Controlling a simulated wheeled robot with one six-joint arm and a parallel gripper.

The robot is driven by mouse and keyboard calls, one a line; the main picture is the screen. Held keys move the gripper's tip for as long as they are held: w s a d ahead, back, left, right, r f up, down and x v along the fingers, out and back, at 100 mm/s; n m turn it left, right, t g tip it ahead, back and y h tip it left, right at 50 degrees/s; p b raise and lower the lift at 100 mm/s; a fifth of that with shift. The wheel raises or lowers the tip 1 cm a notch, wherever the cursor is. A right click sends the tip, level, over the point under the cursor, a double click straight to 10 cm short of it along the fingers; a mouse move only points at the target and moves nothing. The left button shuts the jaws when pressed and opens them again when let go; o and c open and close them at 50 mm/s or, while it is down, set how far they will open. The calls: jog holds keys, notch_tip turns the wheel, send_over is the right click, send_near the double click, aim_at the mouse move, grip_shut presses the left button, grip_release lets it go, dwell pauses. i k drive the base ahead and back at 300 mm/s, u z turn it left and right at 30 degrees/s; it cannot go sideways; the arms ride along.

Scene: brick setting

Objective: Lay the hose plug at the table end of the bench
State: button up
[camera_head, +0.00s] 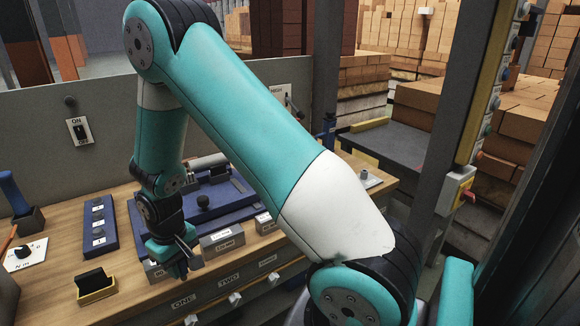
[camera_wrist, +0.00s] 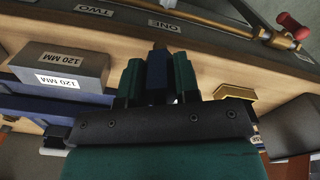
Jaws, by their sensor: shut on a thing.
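My gripper (camera_head: 178,268) is low over the front edge of the wooden bench (camera_head: 130,268), beside a grey block labelled 120 MM (camera_head: 222,239). In the wrist view my gripper (camera_wrist: 159,75) has its two teal fingers shut on a dark blue piece (camera_wrist: 158,68). Only part of that piece shows, and I cannot tell whether it is the hose plug. No other thing is clearly a hose plug. A dark grey table (camera_head: 395,148) stands beyond the right end of the bench.
A blue tray (camera_head: 240,198) lies behind the grey blocks. A blue switch strip (camera_head: 98,225) and yellow holder (camera_head: 97,292) are at left. A brass pipe with a red handle (camera_wrist: 292,25) runs along the bench front. An upright post (camera_head: 435,120) stands at right.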

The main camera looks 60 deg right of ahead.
aim_at(348, 162)
jog(key=u, duration=1.6)
jog(key=k, duration=1.35)
jog(key=z, duration=2.5)
jog(key=i, duration=1)
